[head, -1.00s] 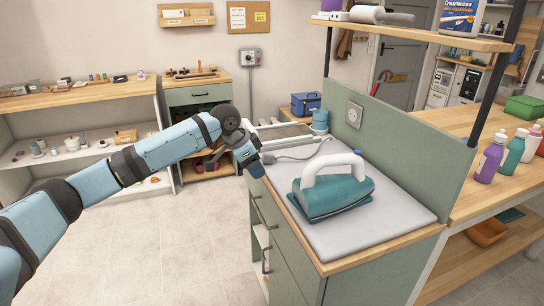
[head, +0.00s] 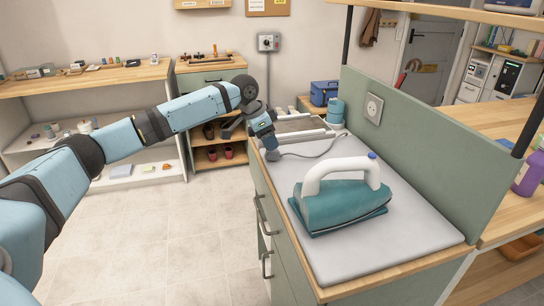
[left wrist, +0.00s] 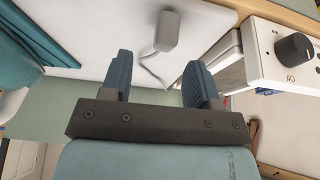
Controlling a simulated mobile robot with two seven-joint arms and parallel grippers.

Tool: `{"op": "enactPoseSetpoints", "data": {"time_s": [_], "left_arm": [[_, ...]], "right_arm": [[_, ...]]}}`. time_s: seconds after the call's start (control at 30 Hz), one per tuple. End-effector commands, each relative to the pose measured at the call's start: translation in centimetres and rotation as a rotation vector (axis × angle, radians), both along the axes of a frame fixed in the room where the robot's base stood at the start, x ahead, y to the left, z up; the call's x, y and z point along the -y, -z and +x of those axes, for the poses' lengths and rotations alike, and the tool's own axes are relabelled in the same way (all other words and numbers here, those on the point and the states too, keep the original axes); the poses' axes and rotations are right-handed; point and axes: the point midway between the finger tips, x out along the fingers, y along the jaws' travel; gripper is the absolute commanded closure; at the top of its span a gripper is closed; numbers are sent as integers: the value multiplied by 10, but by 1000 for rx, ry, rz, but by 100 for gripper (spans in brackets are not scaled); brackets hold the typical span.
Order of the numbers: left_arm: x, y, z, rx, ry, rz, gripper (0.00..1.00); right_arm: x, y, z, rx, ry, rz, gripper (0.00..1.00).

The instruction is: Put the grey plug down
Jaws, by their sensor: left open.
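The grey plug (head: 272,155) lies on the light grey top (head: 400,245) of the green cabinet, near its far left edge. In the left wrist view the plug (left wrist: 167,30) shows just beyond my fingertips, with its grey cord curving away. My left gripper (head: 269,144) is open, just above the plug. In the left wrist view a clear gap separates the two fingers of the gripper (left wrist: 160,62), with nothing held between them. The teal iron (head: 345,207) with a white handle stands nearer on the same top. My right gripper is not in view.
A wall socket (head: 373,108) sits on the green back panel (head: 420,130). A white unit with a black knob (left wrist: 294,47) is close to my left gripper. A teal container (head: 336,111) and a blue box (head: 323,92) stand behind. The cabinet top left of the iron is clear.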

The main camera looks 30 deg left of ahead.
Motion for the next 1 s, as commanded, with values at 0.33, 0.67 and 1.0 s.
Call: {"op": "enactPoseSetpoints", "data": {"time_s": [0.33, 0.67, 1.0], "left_arm": [[3, 42, 10, -2, -1, 0, 45], [5, 50, 13, 1, 0, 1, 49], [5, 50, 13, 0, 0, 0, 100]], "right_arm": [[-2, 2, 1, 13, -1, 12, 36], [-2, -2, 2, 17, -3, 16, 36], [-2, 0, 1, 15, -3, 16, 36]]}}
